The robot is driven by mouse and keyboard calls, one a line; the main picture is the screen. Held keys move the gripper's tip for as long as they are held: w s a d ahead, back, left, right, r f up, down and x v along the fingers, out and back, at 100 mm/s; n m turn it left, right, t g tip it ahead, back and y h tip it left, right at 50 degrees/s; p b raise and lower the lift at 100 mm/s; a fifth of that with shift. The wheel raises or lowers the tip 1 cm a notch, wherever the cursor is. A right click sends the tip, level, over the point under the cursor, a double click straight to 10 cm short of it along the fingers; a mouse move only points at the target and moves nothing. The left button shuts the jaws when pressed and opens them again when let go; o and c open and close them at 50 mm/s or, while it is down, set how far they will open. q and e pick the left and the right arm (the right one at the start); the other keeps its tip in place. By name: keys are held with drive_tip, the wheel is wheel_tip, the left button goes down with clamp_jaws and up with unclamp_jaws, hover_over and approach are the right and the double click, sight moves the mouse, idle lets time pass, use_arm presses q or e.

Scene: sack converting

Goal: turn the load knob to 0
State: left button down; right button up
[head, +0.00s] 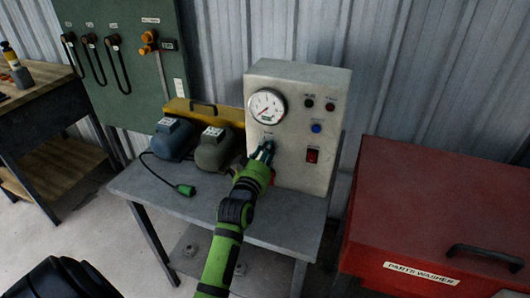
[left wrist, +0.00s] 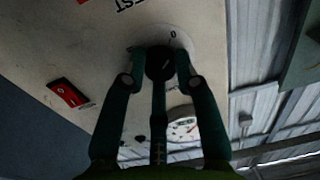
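The load knob (left wrist: 160,63) is a dark round knob on a pale round dial plate in the left wrist view. A 0 mark (left wrist: 173,34) shows on the plate just above the knob there. My left gripper (left wrist: 160,56) has one finger on each side of the knob and appears closed on it. The knob's pointer direction is too dark to read. In the head view my left gripper (head: 264,152) is at the front of the grey test panel (head: 295,165), below the gauge (head: 267,106), and hides the knob. My right gripper is not in view.
The panel bears a red switch (head: 312,156), a blue button (head: 316,128) and small dark lamps. Two motors (head: 214,150) stand left of it on the grey table (head: 160,192), with a green plug (head: 185,190). A red parts washer (head: 430,200) stands to the right.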

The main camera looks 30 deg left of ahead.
use_arm(q)
drive_tip(key=shift+r+p, duration=0.35)
drive_tip(key=shift+n+p, duration=0.3)
drive_tip(key=shift+n, duration=0.3)
drive_tip(key=shift+f, duration=0.1)
drive_tip(key=c, duration=0.9)
unclamp_jaws()
drive_tip(key=shift+c, duration=0.2)
